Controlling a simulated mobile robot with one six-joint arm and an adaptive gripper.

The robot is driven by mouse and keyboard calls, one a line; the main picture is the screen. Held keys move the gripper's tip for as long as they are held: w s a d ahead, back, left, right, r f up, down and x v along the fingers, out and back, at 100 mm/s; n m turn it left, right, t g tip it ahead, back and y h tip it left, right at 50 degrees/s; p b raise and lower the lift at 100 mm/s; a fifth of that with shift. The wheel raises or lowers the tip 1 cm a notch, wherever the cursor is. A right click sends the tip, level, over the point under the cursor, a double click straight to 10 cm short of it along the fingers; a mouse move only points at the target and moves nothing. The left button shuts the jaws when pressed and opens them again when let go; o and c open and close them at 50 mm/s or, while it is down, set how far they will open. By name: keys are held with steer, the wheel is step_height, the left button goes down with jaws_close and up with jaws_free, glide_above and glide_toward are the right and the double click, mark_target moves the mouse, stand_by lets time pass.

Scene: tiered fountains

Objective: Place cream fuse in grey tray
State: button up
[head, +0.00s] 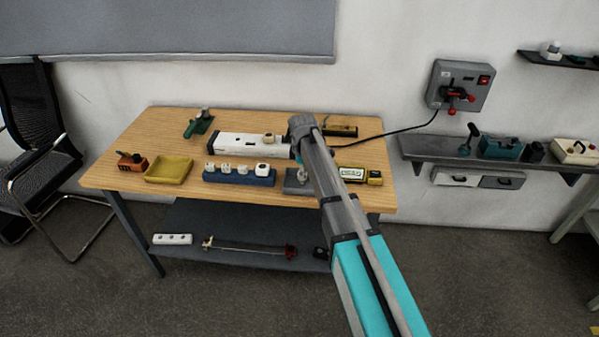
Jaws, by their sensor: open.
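My gripper (301,174) is small and partly hidden by my own arm. It hangs down at the front middle of the wooden table, over or just behind the grey tray (291,188). Its fingers look apart, and I see nothing clearly held between them. My arm covers the tray's right part, and I cannot make out its contents. Several cream pieces stand in a row on a blue block (238,179) left of the tray. I cannot tell which is the cream fuse.
A yellow tray (169,170) and an orange block (132,162) are on the table's left. A white device (237,146) lies behind the blue block. A yellow-framed meter (350,174) stands to the right. A black cable runs to the wall box (459,86).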

step_height(320, 180, up, 12)
steer(key=p, duration=1.1)
steer(key=shift+p, duration=0.3)
steer(key=shift+f, duration=0.1)
stand_by(0.4)
steer(key=s+d+m, duration=1.7)
steer(key=s+d, duration=0.5)
steer(key=s, duration=0.4)
steer(key=shift+m, duration=0.3)
